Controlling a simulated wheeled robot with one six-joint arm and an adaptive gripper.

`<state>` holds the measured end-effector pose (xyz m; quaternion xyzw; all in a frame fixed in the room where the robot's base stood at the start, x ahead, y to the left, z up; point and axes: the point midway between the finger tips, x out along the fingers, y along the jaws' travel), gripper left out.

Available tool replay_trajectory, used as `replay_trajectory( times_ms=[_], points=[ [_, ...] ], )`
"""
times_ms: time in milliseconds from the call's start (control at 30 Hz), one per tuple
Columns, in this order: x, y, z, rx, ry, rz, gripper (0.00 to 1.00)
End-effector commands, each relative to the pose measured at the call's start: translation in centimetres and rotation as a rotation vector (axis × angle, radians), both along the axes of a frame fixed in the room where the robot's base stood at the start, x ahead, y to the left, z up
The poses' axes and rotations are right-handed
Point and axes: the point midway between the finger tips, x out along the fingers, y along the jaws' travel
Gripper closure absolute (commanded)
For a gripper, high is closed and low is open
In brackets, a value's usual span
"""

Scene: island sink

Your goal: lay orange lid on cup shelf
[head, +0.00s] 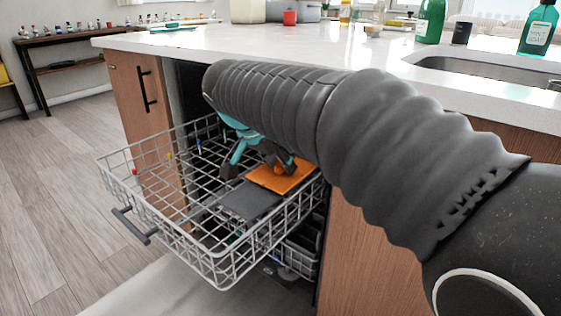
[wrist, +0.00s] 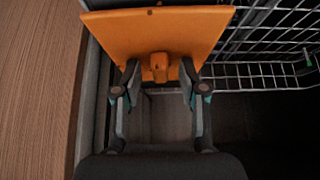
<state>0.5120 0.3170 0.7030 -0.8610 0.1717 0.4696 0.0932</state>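The orange lid (head: 283,180) is a flat square plate with a small knob. It lies roughly level at the right side of the pulled-out rack, beside a dark grey flat panel (head: 249,200) that looks like the cup shelf. Whether the panel extends beneath the lid is hidden. In the wrist view the lid (wrist: 195,25) fills the top, its knob (wrist: 159,66) pointing toward me. My gripper (wrist: 159,75) is open, one finger on each side of the knob, with visible gaps. It also shows above the lid in the head view (head: 263,169), partly hidden by my arm.
The wire dishwasher rack (head: 228,265) is pulled out, with coloured tines and open room at its left. A lower basket (head: 300,250) sits beneath. The white countertop (head: 300,45) and wooden cabinet panel (head: 365,255) stand close to my arm.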

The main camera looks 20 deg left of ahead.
Motion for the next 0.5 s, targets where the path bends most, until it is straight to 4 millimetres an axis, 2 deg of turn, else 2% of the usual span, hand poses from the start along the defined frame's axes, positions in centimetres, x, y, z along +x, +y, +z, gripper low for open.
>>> replay_trajectory(
  times_ms=[267, 500],
  points=[
    [-0.2, 0.1, 0.7, 0.000, 0.000, 0.001, 0.58],
    [-2.2, 1.1, 4.2, 0.002, -0.002, 0.003, 0.58]
  ],
)
